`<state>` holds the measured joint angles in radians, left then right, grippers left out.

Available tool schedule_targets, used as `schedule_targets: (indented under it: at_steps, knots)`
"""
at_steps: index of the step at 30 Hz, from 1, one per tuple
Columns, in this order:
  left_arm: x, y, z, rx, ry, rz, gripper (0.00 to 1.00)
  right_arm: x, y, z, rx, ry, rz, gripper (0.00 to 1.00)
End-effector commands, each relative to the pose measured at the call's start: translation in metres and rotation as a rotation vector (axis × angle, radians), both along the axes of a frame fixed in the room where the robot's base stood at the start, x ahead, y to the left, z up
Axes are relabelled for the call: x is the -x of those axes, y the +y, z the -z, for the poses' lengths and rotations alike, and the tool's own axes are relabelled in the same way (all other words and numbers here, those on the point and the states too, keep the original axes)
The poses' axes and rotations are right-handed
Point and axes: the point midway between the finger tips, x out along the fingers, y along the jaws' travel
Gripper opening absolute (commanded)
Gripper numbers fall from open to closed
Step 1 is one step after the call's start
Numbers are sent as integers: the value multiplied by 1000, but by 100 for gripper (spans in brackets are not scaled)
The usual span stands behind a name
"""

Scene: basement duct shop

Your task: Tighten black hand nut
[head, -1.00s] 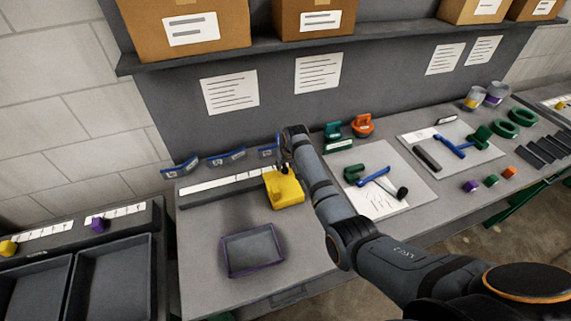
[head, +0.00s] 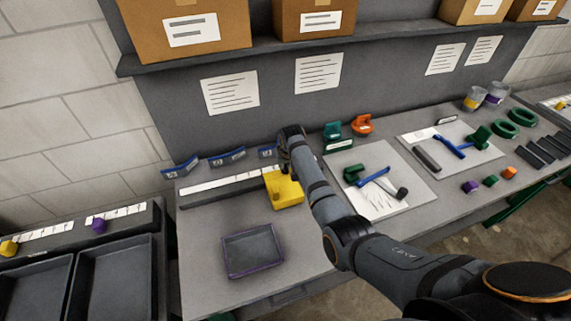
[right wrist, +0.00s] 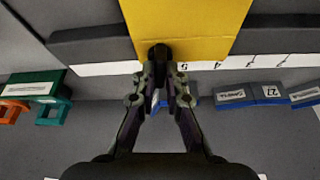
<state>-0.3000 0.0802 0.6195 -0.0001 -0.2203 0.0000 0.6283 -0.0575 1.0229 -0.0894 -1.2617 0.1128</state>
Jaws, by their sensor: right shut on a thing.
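The black hand nut (right wrist: 160,52) shows in the right wrist view as a small dark knob against the yellow block (right wrist: 185,22). In the head view the yellow block (head: 285,189) sits at the right end of a long grey rail with a white scale. My right gripper (right wrist: 161,75) is shut on the nut, with its two fingertips close together at the knob. In the head view my right gripper (head: 284,172) reaches down over the block's back side and partly hides it. The nut's threads are hidden. My left gripper is not in the head view.
An empty purple-rimmed tray (head: 230,275) lies in front of the block. Blue label tags (head: 227,157) stand behind the rail. Green (head: 332,130) and orange (head: 362,125) tools stand to the right, beside a board (head: 420,203) with tools and paper. Bench between tray and rail is clear.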

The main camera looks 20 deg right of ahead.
Motion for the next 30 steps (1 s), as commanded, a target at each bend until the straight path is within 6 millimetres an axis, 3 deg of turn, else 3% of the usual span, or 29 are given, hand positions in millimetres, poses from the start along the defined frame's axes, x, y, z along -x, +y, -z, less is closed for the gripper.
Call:
schedule_targets:
  at_steps: [7, 14, 23, 30]
  knots:
    - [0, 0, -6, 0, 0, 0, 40, 0, 2, -1, 1, 1, 203, 0]
    - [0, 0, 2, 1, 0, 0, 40, -2, 3, 2, 1, -1, 421, 0]
    - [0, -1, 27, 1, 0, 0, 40, -3, 4, 4, 1, -1, 707, 0]
    - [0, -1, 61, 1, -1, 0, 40, -4, 5, 7, 1, -3, 936, 0]
